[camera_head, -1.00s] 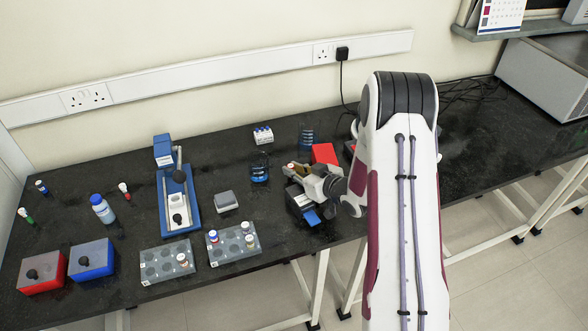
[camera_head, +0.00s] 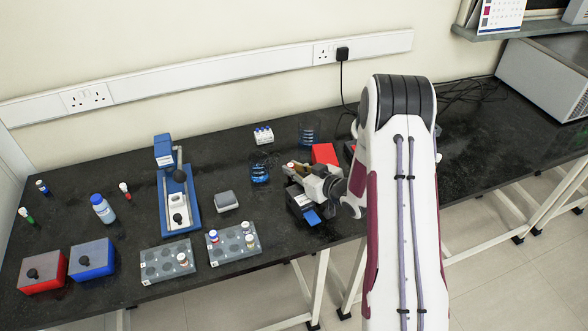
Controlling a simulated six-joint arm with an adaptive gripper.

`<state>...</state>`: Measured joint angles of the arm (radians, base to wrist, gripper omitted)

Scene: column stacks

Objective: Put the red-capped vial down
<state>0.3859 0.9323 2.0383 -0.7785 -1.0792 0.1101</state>
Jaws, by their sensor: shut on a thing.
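My gripper (camera_head: 297,171) is at the right of the cluttered area, above a dark block with a blue part (camera_head: 305,208) and just left of a red box. It is shut on a small vial with a reddish cap (camera_head: 291,164), of which only a small part shows between the fingers. The vial's lower part is hidden by the fingers, and I cannot tell whether it touches anything below. Another red-capped vial (camera_head: 124,189) stands on the bench at the left.
Two grey racks, left (camera_head: 166,270) and right (camera_head: 231,245), hold a few vials at the front. A blue-and-white device (camera_head: 178,200), a grey block (camera_head: 226,201), a white rack (camera_head: 263,135) and the red box (camera_head: 324,154) stand around. Bare bench lies at the back left.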

